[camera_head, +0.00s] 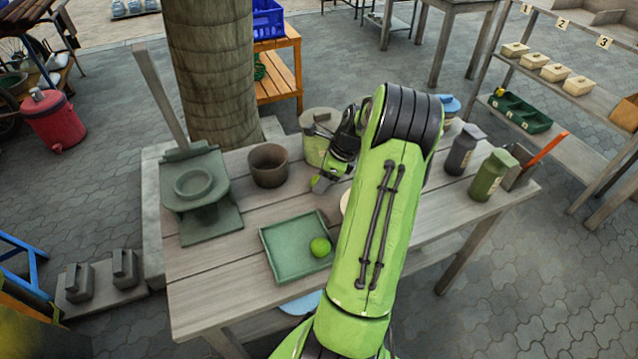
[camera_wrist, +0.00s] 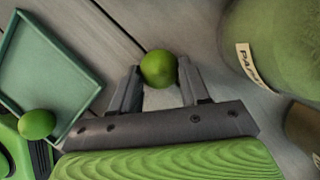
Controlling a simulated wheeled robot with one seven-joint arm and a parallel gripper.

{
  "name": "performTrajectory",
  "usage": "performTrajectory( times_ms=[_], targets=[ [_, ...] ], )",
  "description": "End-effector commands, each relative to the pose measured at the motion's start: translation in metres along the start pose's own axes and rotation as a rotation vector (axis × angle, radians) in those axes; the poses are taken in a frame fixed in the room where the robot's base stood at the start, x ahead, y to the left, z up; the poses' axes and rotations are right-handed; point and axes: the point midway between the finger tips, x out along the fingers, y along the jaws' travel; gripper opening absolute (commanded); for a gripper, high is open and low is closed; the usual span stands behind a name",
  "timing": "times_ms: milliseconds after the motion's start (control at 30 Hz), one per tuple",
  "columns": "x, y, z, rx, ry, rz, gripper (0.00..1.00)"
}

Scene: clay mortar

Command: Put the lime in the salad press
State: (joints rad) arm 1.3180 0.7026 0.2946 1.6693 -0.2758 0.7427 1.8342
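The salad press (camera_head: 196,185) is a grey-green device with a round cup and a long upright lever, on the table's left end in the head view. My gripper (camera_wrist: 159,82) is over the table's back middle, right of the press; in the head view it is partly hidden by my arm. A green lime (camera_wrist: 158,68) sits between its fingertips, which appear to touch both sides. A second lime (camera_head: 320,247) lies in the square green tray (camera_head: 283,262); it also shows at lower left in the wrist view (camera_wrist: 37,124).
A brown pot (camera_head: 268,165) stands between the press and my gripper. A labelled green canister (camera_wrist: 285,45) is close beside my gripper. Dark and green bottles (camera_head: 488,177) stand at the table's right end. Bare planks lie between press and tray.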

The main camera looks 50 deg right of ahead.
Motion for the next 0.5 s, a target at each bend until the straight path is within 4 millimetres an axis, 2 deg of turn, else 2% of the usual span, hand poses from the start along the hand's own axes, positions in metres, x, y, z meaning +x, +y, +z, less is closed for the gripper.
performTrajectory(
  times_ms=[33, 167, 367, 500],
  targets=[
    [0.000, 0.000, 0.000, 0.000, 0.000, 0.000, 0.28],
    [0.000, 0.000, 0.000, 0.000, 0.000, 0.000, 0.10],
    [-0.004, 0.000, 0.002, -0.001, 0.000, -0.001, 0.10],
    [-0.032, -0.001, 0.013, -0.002, -0.001, -0.003, 0.10]
  ],
)
